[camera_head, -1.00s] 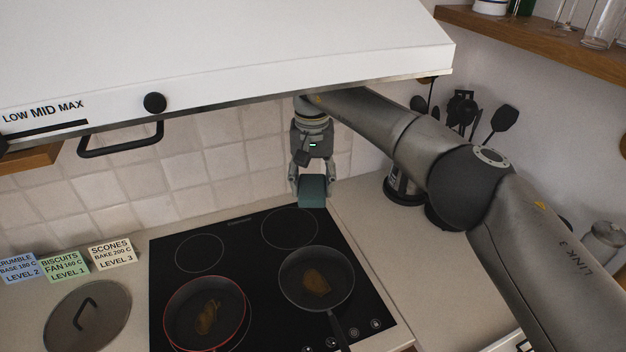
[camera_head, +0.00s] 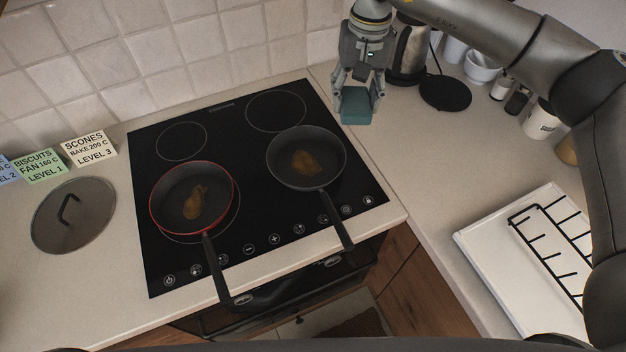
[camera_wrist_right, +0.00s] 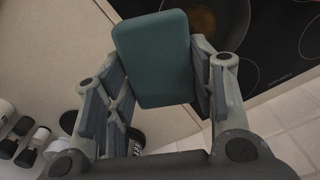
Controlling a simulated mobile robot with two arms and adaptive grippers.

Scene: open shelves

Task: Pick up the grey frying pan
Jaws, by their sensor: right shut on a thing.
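The grey frying pan (camera_head: 333,176) sits on the front right ring of the black hob, with food in it and its handle toward the front edge. Part of a pan with food (camera_wrist_right: 232,24) shows at the top of the right wrist view. My right gripper (camera_head: 357,92) is shut on a teal block (camera_head: 355,108), behind and to the right of the grey pan, apart from it. The block (camera_wrist_right: 152,62) is between the fingers in the right wrist view. My left gripper is not in view.
A red-rimmed pan (camera_head: 172,207) with food sits on the front left ring of the hob (camera_head: 255,225). A lid (camera_head: 88,228) and recipe cards (camera_head: 90,148) are at left. A kettle (camera_head: 408,55) stands behind my right gripper. A white tray with a black rack (camera_head: 485,245) lies at right.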

